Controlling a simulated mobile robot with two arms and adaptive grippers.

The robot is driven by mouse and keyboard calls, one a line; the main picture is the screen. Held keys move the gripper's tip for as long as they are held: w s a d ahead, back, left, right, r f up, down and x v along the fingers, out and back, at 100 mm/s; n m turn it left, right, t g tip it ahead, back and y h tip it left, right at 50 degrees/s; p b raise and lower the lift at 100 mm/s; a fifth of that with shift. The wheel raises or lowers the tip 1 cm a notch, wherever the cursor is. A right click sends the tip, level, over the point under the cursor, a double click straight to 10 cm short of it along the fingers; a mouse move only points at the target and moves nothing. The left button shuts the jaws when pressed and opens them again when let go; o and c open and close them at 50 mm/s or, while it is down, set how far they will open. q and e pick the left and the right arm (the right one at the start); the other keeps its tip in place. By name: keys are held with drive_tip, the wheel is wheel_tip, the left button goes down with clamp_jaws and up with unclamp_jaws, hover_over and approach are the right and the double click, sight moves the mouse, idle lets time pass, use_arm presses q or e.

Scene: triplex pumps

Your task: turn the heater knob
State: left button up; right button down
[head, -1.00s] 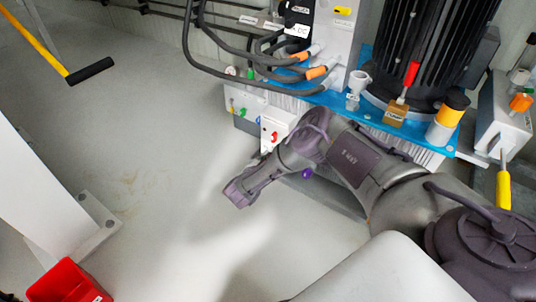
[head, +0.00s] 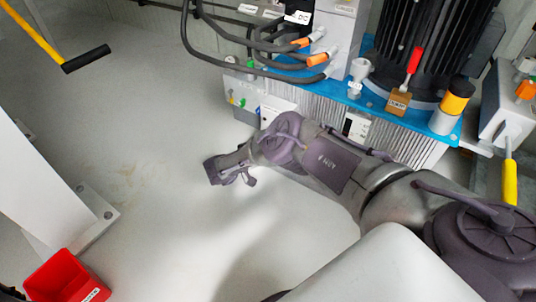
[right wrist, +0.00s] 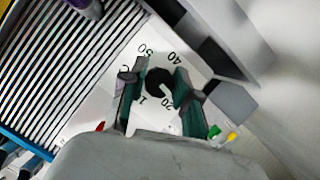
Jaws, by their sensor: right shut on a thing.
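The heater knob (right wrist: 159,84) is a black round knob on a white dial plate with numbers, seen in the right wrist view. My right gripper (right wrist: 158,94) has its two fingers on either side of the knob and is shut on it. In the head view my right gripper (head: 230,168) is at the end of the arm, low in front of the pump unit's left end. The knob is hidden there. My left gripper is not in view.
A blue-topped unit (head: 385,108) with a finned side, black cables (head: 232,66) and a dark motor stands behind my right arm. A red bin (head: 65,278) is on the floor at lower left. Small green (right wrist: 214,132) and yellow (right wrist: 232,137) parts are beside the dial.

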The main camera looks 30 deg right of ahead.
drive_tip(key=shift+f+n+g+h+b, duration=0.1)
drive_tip(key=shift+n+g+h+b, duration=0.5)
drive_tip(key=shift+n+b, duration=0.55)
drive_tip(key=shift+n+g+h+b, duration=0.6)
drive_tip(key=shift+n+b, duration=0.1)
drive_tip(key=shift+n, duration=0.85)
drive_tip(key=c, duration=0.8)
unclamp_jaws()
drive_tip(key=shift+c, duration=0.2)
drive_tip(key=a+r, duration=0.1)
drive_tip(key=a, duration=0.6)
drive_tip(key=shift+s+a+r, duration=0.15)
drive_tip(key=shift+a+r, duration=0.05)
drive_tip(key=shift+a, duration=0.05)
